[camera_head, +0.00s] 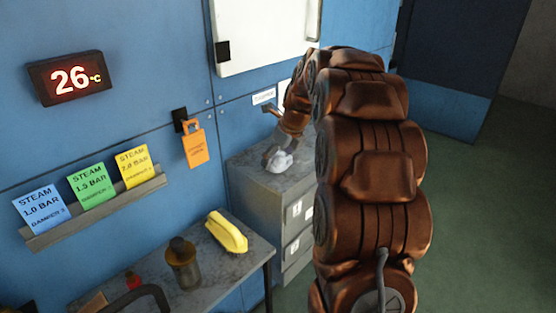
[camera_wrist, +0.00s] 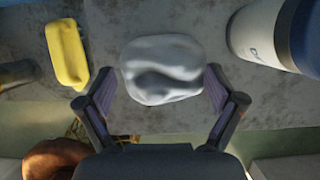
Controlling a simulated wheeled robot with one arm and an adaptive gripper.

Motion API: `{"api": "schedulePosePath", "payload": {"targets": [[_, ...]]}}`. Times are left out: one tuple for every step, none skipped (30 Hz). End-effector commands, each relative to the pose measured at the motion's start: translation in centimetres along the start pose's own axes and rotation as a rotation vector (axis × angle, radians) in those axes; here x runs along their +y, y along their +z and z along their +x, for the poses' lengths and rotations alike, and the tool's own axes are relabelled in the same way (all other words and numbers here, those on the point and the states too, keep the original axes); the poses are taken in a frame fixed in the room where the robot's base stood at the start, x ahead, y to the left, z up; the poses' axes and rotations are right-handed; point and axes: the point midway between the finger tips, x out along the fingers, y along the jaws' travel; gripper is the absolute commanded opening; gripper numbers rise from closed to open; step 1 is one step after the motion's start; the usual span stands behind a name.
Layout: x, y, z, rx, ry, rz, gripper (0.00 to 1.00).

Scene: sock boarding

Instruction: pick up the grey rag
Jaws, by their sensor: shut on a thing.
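The grey rag (camera_head: 280,161) is a light grey, crumpled lump at the top of the grey drawer cabinet in the head view. In the wrist view the rag (camera_wrist: 162,68) lies between the two fingertips of my gripper (camera_wrist: 162,82). The fingers meet its left and right sides, and my gripper is shut on it. In the head view my gripper (camera_head: 272,152) is small and partly hidden by my arm. I cannot tell whether the rag is touching the surface or just above it.
A white and blue cylinder (camera_wrist: 275,35) is close right of the rag in the wrist view. An orange tag (camera_head: 194,147) hangs on the blue wall.

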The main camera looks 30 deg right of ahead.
Motion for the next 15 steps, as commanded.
{"api": "schedulePosePath", "payload": {"targets": [[-0.1,0.1,-0.2,-0.002,-0.003,0.0,0.59],[-0.1,0.2,-0.4,-0.003,-0.004,0.0,0.59],[-0.1,0.3,-0.7,-0.003,-0.004,0.0,0.59],[-0.1,0.4,-0.9,-0.003,-0.004,0.0,0.59],[-0.1,0.5,-1.1,-0.002,-0.003,0.0,0.59],[0.0,0.5,-1.3,-0.001,-0.001,0.0,0.59],[0.0,0.6,-1.5,0.0,0.0,0.0,0.59],[0.0,0.7,-1.7,0.0,0.0,-0.001,0.59],[0.0,0.8,-2.0,0.0,-0.001,-0.001,0.59],[-0.1,0.9,-2.2,-0.001,-0.002,-0.002,0.59],[-0.1,1.1,-2.4,-0.002,-0.003,-0.002,0.59],[0.1,1.1,-2.6,-0.002,-0.003,-0.002,0.59],[0.3,0.9,-2.7,-0.002,-0.002,-0.002,0.59],[0.5,0.8,-2.7,-0.001,-0.001,-0.002,0.59],[0.7,0.7,-2.8,-0.001,-0.001,-0.002,0.59]]}}
